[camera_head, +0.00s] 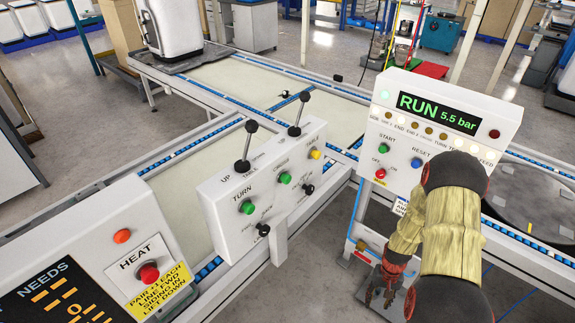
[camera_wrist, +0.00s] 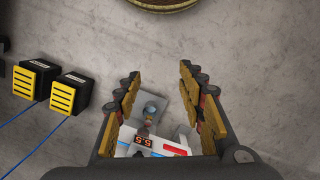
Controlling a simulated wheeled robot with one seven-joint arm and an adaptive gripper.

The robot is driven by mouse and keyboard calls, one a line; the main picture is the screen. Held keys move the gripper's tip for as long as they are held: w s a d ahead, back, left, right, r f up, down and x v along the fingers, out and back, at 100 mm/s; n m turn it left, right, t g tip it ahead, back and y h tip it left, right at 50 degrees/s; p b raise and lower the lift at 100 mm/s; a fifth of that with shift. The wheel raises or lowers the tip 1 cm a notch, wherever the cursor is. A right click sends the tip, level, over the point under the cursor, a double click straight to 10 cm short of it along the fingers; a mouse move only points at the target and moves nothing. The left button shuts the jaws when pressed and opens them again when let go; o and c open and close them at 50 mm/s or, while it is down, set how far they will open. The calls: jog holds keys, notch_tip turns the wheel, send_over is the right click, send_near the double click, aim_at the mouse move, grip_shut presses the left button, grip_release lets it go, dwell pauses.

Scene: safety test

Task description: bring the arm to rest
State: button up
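My arm (camera_head: 450,235), with a yellowish sleeve between black joints, is at the lower right of the head view, in front of the RUN panel. My gripper (camera_head: 388,288) hangs at its end, low beside the conveyor frame. In the wrist view my gripper (camera_wrist: 160,72) has its two yellow-and-black fingers spread apart, with nothing gripped between them. Beyond the fingers, a small unit with a red digit display (camera_wrist: 144,141) and a grey post (camera_wrist: 152,108) shows. The fingers and gripper body hide part of it.
The white RUN panel (camera_head: 400,137) reads 5.5 bar. A lever box (camera_head: 225,210) and HEAT box (camera_head: 110,235) stand left. Conveyor rails (camera_head: 270,65) run behind; a dark round table (camera_head: 535,200) is right. Two black-and-yellow boxes (camera_wrist: 69,92) with blue cables lie on grey floor.

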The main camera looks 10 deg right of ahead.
jog(key=s+a+r+n+t+p, duration=0.1)
jog(key=a+r, duration=0.6)
jog(key=r, duration=1.1)
jog(key=s+a+r+n+t+p, duration=0.2)
jog(key=s+a+r+t, duration=0.2)
jog(key=r, duration=1.5)
jog(key=s+a+r+n+t+p, duration=0.2)
jog(key=s+a+r, duration=0.3)
jog(key=r, duration=1.4)
jog(key=a, duration=0.4)
jog(key=shift+s+a+r+h, duration=0.15)
jog(key=shift+a+r+h, duration=0.1)
jog(key=shift+a+h, duration=0.15)
